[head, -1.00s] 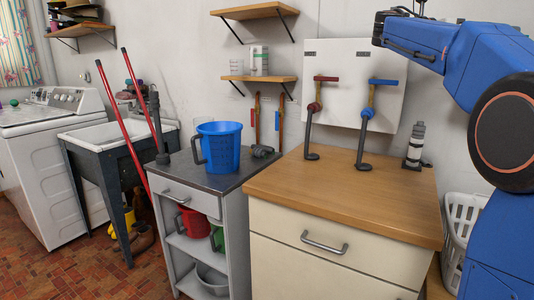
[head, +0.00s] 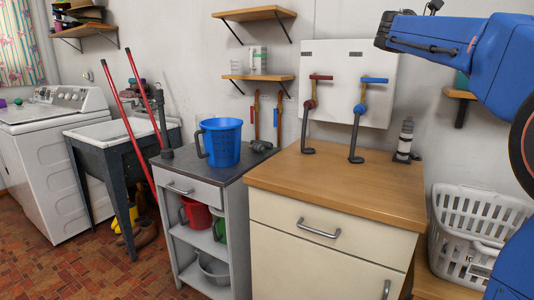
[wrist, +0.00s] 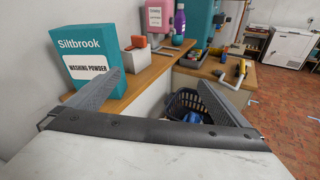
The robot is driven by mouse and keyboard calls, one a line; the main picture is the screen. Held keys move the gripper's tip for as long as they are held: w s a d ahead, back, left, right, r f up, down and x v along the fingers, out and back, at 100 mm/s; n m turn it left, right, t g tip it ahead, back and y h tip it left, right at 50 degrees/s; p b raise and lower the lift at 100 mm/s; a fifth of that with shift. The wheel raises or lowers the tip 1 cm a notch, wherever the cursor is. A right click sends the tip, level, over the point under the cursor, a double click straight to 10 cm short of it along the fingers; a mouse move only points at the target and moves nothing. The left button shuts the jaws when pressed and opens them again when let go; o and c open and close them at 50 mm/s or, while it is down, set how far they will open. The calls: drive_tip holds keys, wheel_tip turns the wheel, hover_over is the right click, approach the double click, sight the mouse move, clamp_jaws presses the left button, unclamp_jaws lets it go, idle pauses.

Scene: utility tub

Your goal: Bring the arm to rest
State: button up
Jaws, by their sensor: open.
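My gripper (wrist: 160,95) shows in the wrist view with its two fingers spread wide apart and nothing between them. Past the fingers are a wooden shelf or counter and a dark basket below. In the head view my blue arm is at the upper right, raised and folded, clear of the wooden counter (head: 330,185); the gripper itself is not seen there. A teal washing powder box (wrist: 88,55) stands close behind the left finger in the wrist view. I cannot tell whether they touch.
A white laundry basket (head: 480,225) stands right of the counter below my arm. A blue jug (head: 221,142) stands on the grey cabinet (head: 178,165). Red and blue taps are on the white wall panel (head: 348,60). The sink (head: 115,132) and washing machine (head: 55,155) are at left.

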drive_tip(key=s+a+f+m+t+y, duration=0.1)
drive_tip(key=s+a+f+m+y, duration=0.4)
drive_tip(key=s+a+f, duration=0.4)
drive_tip(key=s+a+f+m+t+y, duration=0.2)
drive_tip(key=s+a+f+m+y, duration=0.3)
drive_tip(key=f, duration=1.9)
drive_tip(key=s+a+f+m+t+y, duration=0.2)
drive_tip(key=s+a+f+m+y, duration=0.3)
drive_tip(key=s+a+f, duration=0.9)
wheel_tip(320, 180, down, 2)
drive_tip(key=shift+s+f+m+y, duration=0.15)
drive_tip(key=shift+s+m+y, duration=0.15)
drive_tip(key=shift+s+y, duration=0.25)
